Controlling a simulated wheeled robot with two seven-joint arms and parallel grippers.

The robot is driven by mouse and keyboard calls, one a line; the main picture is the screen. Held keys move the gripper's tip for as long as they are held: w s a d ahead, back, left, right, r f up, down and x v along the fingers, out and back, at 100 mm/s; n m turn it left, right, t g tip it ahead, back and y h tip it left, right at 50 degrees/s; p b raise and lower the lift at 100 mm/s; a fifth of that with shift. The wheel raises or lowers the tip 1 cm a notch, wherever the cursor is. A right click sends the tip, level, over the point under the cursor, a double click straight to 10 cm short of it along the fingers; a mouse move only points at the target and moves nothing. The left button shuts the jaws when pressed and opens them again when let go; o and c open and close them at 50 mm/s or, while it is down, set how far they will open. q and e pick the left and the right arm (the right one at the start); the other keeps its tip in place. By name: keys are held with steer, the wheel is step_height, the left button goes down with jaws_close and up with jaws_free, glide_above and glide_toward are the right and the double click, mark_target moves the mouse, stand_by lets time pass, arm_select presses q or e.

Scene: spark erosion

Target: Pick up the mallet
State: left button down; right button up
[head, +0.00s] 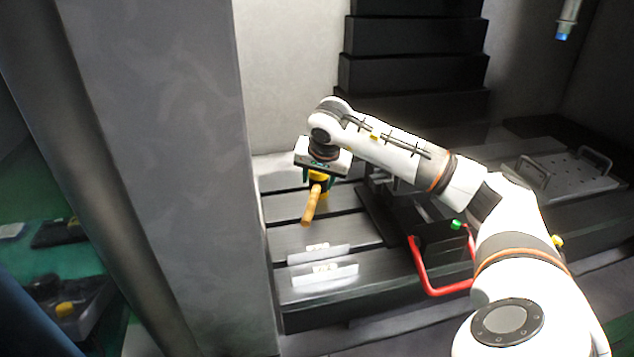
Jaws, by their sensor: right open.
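The mallet has a tan wooden handle (311,207) that points down and toward me, and a yellow head (318,177) partly hidden under my right gripper. It is at the grey slotted machine table. My right gripper (317,186) is directly above the mallet, pointing down. Its dark fingers are open, one on each side of the yellow head. I cannot tell whether they touch it. My left gripper is not in view.
A thick grey column (170,150) stands left of the table. Two pale labelled blocks (322,272) lie on the table front. A red bent handle (432,285) is below my right arm. Black stepped covers (412,70) rise behind. A plate with handles (565,172) is at right.

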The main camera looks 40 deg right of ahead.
mark_target(316, 190)
steer(key=shift+x, duration=0.85)
steer(key=shift+w+f, duration=0.15)
steer(key=shift+f, duration=0.2)
steer(key=p+x, duration=0.1)
steer(key=x, duration=0.2)
steer(key=shift+f, duration=0.25)
steer(key=shift+w+d+f, duration=0.1)
steer(key=shift+w+f, duration=0.15)
steer(key=shift+f, duration=0.25)
steer(key=shift+c, duration=1.2)
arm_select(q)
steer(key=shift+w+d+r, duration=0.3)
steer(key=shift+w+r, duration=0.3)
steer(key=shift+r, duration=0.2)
arm_select(e)
jaws_close()
steer(key=shift+r, duration=0.1)
